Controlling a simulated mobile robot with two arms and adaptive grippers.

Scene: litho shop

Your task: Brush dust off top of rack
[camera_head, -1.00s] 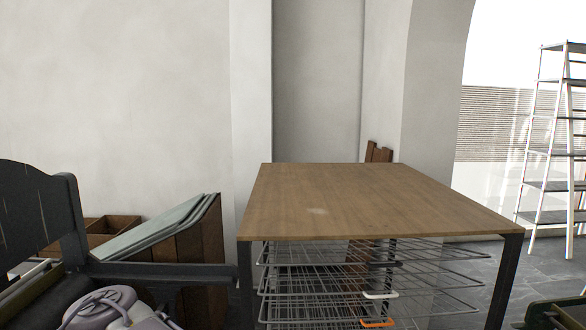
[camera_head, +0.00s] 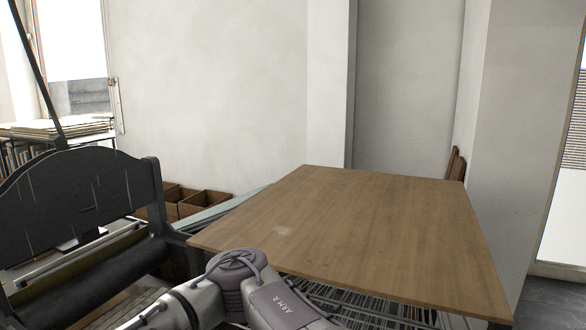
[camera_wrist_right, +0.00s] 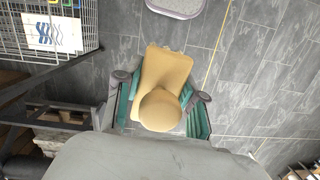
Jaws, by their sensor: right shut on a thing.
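The rack's wooden top (camera_head: 380,225) fills the middle and right of the head view. A small pale dust patch (camera_head: 282,231) lies near its front left part. My right gripper (camera_wrist_right: 160,112) shows in the right wrist view, its green fingers shut on a tan, smooth tool with a rounded knob (camera_wrist_right: 160,108). My left gripper is not in view.
A dark press (camera_head: 85,200) stands close at the left of the rack. Wooden boxes (camera_head: 190,200) sit behind it. In the right wrist view, a wire rack (camera_wrist_right: 45,28) is at upper left and a pale-topped item (camera_wrist_right: 175,5) at the top. Grey tiled floor (camera_wrist_right: 245,70) is open at right.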

